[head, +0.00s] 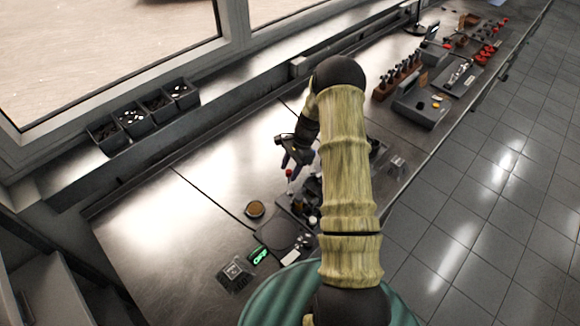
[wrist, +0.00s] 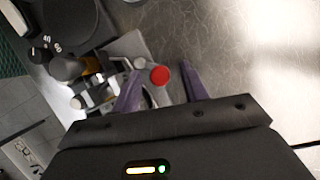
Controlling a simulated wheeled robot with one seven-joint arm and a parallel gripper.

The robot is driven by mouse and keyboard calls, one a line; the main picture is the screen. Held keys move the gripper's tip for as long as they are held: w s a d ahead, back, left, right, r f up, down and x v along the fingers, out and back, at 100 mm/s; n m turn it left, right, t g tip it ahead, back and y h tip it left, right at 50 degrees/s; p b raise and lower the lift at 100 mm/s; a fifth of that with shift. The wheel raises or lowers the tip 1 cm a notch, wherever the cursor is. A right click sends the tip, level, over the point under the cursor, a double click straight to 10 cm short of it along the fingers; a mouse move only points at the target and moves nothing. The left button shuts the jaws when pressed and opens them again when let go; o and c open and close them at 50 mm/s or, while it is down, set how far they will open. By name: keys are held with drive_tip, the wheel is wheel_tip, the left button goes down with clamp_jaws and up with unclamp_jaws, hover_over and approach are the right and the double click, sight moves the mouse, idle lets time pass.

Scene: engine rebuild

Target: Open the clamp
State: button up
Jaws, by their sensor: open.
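The clamp (wrist: 106,86) shows in the wrist view as a metal mechanism on a pale plate, with a round red handle tip (wrist: 159,75). My gripper (wrist: 161,72) has two purple fingers, spread apart. The red tip appears between the fingers, with a gap to each side; I cannot tell its depth or whether it touches. In the head view my gripper (head: 291,160) is over the bench, just above the small red tip (head: 289,173). My arm hides most of the clamp there, and whether the clamp is open is unclear.
Dark bins (head: 133,117) line the window side. Bare bench lies left of the gripper.

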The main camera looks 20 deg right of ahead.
clamp_jaws()
drive_tip(key=shift+w+a+n+b, duration=0.1)
drive_tip(key=shift+n+b, duration=0.2)
drive_tip(key=n+b, duration=0.1)
drive_tip(key=a+n+g+b, duration=0.1)
drive_tip(key=shift+w+f+n+h, duration=0.1)
drive_tip(key=shift+w+n+h, duration=0.1)
drive_tip(key=shift+n+h, duration=0.15)
drive_tip(key=shift+s+a+n+g+h+b, duration=0.4)
drive_tip(key=shift+a+n+h+b, duration=0.3)
drive_tip(key=shift+n, duration=1.4)
drive_tip(key=shift+s+a+n+g+h+b, duration=0.3)
drive_tip(key=shift+a+n+g+h+b, duration=0.4)
drive_tip(key=shift+n, duration=1.45)
drive_tip(key=shift+s+a+n+g+h+b, duration=0.3)
drive_tip(key=shift+a+n+h+b, duration=0.4)
drive_tip(key=shift+n, duration=1.4)
drive_tip(key=shift+a, duration=0.15)
